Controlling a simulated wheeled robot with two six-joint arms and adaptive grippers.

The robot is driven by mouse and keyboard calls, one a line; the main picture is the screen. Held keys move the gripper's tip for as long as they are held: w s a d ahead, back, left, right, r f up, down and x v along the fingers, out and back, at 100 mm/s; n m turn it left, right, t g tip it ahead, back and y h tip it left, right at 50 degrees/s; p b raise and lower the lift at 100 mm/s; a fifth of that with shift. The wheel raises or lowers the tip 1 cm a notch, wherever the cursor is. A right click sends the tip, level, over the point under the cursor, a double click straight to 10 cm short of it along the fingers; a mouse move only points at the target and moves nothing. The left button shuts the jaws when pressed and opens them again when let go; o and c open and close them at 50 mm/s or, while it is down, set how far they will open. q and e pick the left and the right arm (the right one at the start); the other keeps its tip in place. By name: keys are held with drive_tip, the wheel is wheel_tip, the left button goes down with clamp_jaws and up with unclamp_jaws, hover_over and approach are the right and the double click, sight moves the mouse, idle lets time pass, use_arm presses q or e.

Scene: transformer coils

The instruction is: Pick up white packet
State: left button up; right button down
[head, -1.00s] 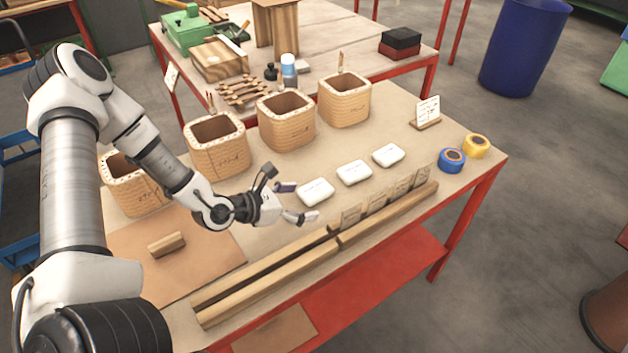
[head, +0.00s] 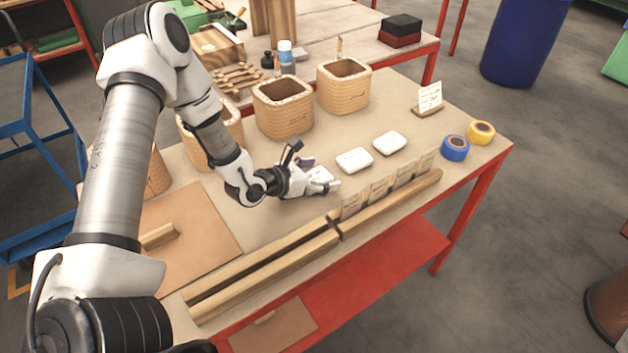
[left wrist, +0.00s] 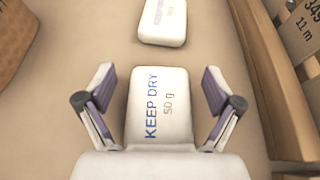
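Three white packets lie in a row on the table. The nearest packet (left wrist: 160,112), marked "KEEP DRY 50 g", sits between the fingers of my left gripper (left wrist: 157,92) in the left wrist view. The fingers are open, with a gap on each side of the packet. In the head view my left gripper (head: 318,179) largely hides this packet. The middle packet (head: 354,161) is just beyond the gripper; it also shows in the left wrist view (left wrist: 163,20). The far packet (head: 389,143) lies further right. My right gripper is not in view.
Wooden rails (head: 275,262) run along the table's front edge, with small labelled cards (head: 380,190) behind them. Several square wound coils (head: 283,108) stand behind the packets. Blue tape (head: 455,149) and yellow tape (head: 481,132) lie at the right end.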

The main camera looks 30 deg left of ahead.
use_arm(q)
drive_tip(key=c, duration=1.2)
drive_tip(key=shift+o, duration=0.2)
